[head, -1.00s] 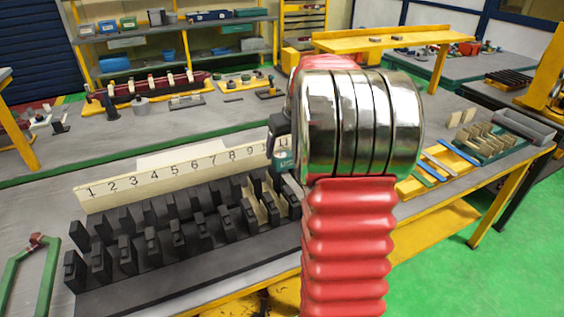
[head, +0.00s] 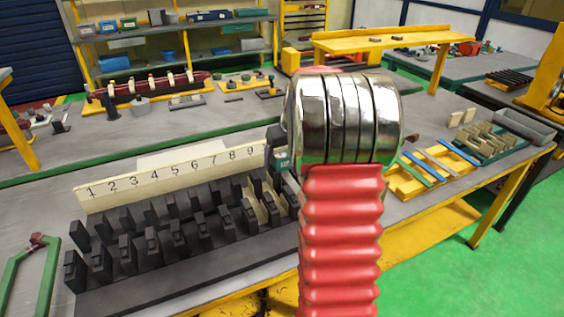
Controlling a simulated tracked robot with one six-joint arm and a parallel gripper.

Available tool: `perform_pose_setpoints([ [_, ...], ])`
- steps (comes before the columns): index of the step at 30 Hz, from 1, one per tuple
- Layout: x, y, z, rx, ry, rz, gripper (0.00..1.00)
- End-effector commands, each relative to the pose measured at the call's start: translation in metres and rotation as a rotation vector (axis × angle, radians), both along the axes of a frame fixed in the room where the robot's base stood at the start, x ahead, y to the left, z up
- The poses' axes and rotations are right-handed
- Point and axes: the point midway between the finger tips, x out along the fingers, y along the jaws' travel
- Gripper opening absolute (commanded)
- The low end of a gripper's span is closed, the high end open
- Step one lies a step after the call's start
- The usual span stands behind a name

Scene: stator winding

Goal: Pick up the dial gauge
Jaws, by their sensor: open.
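I cannot make out the dial gauge for certain in the head view. Small items too small to identify stand on the far bench (head: 215,122), among them a dark upright piece (head: 111,110) near the red-brown holder. My red ribbed arm and its shiny metal bands fill the middle of the view. My gripper's fingers are hidden behind the arm, so I cannot see what they are near. A dark and teal part, seemingly of my wrist, shows at the left of the metal bands.
A numbered board (head: 170,176) stands behind rows of black blocks (head: 150,245) on the near bench. A yellow tray (head: 410,184) with blue and green strips and a green rack (head: 490,150) lie at right. A green frame (head: 48,275) is at lower left.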

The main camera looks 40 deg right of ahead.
Motion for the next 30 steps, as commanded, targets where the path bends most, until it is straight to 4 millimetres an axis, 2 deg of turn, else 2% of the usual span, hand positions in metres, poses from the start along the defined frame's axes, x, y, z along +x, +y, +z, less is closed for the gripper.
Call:
perform_pose_setpoints([
  [7,-0.0002,-0.0001,0.0001,0.000,0.000,0.000,0.73],
  [26,-0.0002,0.0000,0.0001,0.000,0.000,0.000,0.29],
  [30,-0.0001,-0.0002,0.0005,0.000,-0.001,0.000,0.29],
])
